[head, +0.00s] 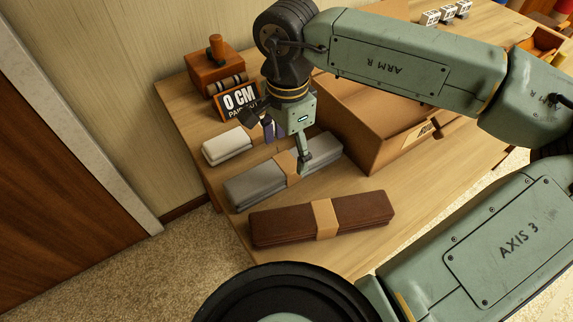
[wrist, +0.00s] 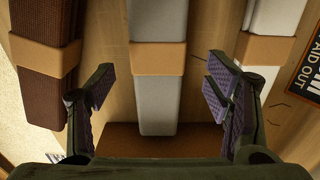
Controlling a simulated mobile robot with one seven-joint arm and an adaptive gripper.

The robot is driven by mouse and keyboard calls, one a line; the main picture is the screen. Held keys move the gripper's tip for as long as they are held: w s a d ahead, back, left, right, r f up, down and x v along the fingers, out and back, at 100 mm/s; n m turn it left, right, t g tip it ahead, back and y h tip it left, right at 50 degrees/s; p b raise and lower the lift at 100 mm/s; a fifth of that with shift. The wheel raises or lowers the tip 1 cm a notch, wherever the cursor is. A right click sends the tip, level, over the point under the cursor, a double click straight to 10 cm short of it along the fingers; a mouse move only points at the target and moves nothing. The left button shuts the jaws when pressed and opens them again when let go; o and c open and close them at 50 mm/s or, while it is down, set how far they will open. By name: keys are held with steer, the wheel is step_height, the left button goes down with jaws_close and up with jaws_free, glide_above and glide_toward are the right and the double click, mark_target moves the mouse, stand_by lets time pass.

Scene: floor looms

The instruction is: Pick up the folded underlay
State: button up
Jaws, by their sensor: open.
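Three folded, banded bundles lie side by side on the table, and I cannot tell for certain which is the underlay. The middle one is a grey bundle (head: 247,187) with a tan band; it also shows in the wrist view (wrist: 157,105). A dark brown bundle (head: 282,225) lies in front and shows at left in the wrist view (wrist: 42,90). A short cream bundle (head: 228,146) lies behind and shows at right in the wrist view (wrist: 272,18). My gripper (head: 287,150) is open and empty above the grey bundle, whose banded part lies between its fingertips in the wrist view (wrist: 155,90).
An open cardboard box (head: 365,135) stands close to the right of my gripper. A black sign (head: 239,101) and a wooden block with a knob (head: 214,72) stand at the back left. The table's front strip is bare; carpet (head: 180,255) lies beyond its left edge.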

mark_target(286, 162)
steer(key=shift+s+a+f+p, duration=0.15)
steer(key=shift+f+p, duration=0.2)
steer(key=shift+f, duration=1)
steer(key=shift+s+d+f+p, duration=0.1)
steer(key=shift+f+p, duration=0.25)
steer(key=shift+f, duration=1)
steer(key=shift+c, duration=0.4)
steer(key=c, duration=1.4)
steer(key=shift+r, duration=0.1)
